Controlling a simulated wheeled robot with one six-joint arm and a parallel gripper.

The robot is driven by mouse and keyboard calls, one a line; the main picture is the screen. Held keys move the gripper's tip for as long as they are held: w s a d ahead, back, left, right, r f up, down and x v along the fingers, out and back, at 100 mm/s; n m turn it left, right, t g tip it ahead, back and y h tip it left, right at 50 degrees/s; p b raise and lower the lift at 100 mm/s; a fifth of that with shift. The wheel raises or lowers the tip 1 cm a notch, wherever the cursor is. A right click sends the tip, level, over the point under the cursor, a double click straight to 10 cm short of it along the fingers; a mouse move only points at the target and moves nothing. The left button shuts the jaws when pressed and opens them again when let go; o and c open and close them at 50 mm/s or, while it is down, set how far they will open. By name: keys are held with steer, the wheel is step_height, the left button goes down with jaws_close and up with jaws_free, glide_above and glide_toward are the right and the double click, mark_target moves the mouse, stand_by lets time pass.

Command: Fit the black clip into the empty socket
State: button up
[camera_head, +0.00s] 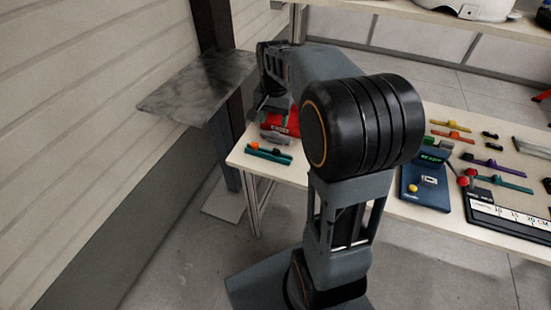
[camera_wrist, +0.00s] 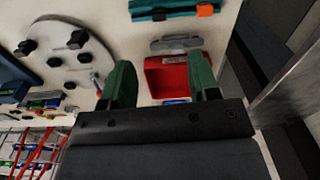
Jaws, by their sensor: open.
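In the wrist view a pale round piece (camera_wrist: 62,62) lies on the table at the left, with several small black pieces on and around it. One black piece (camera_wrist: 76,39) sits near its upper right rim and another black piece (camera_wrist: 25,48) near its upper left rim. I cannot tell which is the loose black clip, and I cannot make out the empty socket. My gripper (camera_wrist: 159,61) has green fingers spread wide apart, with nothing between them. It is above the table, right of the round piece and over a red tray. In the head view my arm hides the round piece.
The red tray (camera_wrist: 166,76) and a grey part (camera_wrist: 176,43) lie ahead of my fingers. A teal tool with an orange slider (camera_wrist: 205,11) lies beyond. The table edge is to the right. In the head view a blue device (camera_head: 425,190) and several coloured tools lie on the right.

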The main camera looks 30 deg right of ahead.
steer(key=m+b, duration=0.1)
glide_above(276, 150)
step_height(276, 150, down, 9)
steer(key=shift+a+f, duration=0.1)
steer(key=shift+f, duration=2.95)
steer(key=c, duration=1)
steer(key=shift+r, duration=0.1)
